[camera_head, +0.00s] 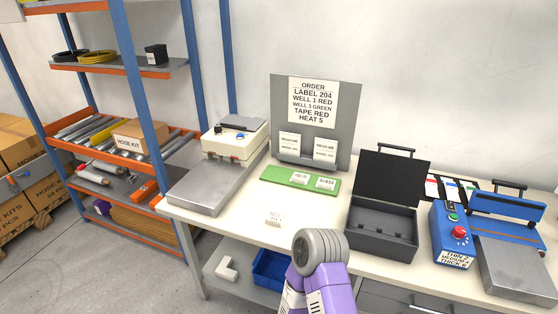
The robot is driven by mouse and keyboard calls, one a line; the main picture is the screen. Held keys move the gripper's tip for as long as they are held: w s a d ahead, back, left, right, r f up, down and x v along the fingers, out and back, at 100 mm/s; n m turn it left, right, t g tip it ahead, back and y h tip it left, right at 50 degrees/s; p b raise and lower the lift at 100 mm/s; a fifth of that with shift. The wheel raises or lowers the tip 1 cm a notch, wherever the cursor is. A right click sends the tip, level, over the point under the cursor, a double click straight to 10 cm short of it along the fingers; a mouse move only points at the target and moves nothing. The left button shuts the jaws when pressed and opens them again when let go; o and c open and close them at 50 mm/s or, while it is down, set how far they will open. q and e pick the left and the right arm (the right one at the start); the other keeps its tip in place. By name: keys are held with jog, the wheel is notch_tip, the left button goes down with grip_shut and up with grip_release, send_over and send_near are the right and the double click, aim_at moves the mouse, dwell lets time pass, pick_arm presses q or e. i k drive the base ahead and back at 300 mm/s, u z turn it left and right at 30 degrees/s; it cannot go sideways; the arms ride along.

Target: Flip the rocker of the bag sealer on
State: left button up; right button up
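The bag sealer is at the right of the table, with a blue control box (451,237) and a blue sealing bar (507,208) beside it. The box has a red knob (459,232) and a small green switch (453,216) above it, which may be the rocker. It is too small to tell which way it is set. A label on the front lists thickness settings. A purple and grey arm link of mine (320,250) rises at the bottom centre, left of the sealer. Neither gripper shows.
An open black case (381,232) stands just left of the sealer. A grey order board (343,148), a green tray (271,174) and a cream machine (228,146) are farther left. A small white item (273,217) lies near the table's front. Shelving stands at the left.

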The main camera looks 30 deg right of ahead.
aim_at(450, 203)
jog(key=z, duration=2.35)
jog(key=k, duration=0.65)
jog(key=z, duration=0.7)
jog(key=i, duration=1.35)
jog(key=u, duration=0.3)
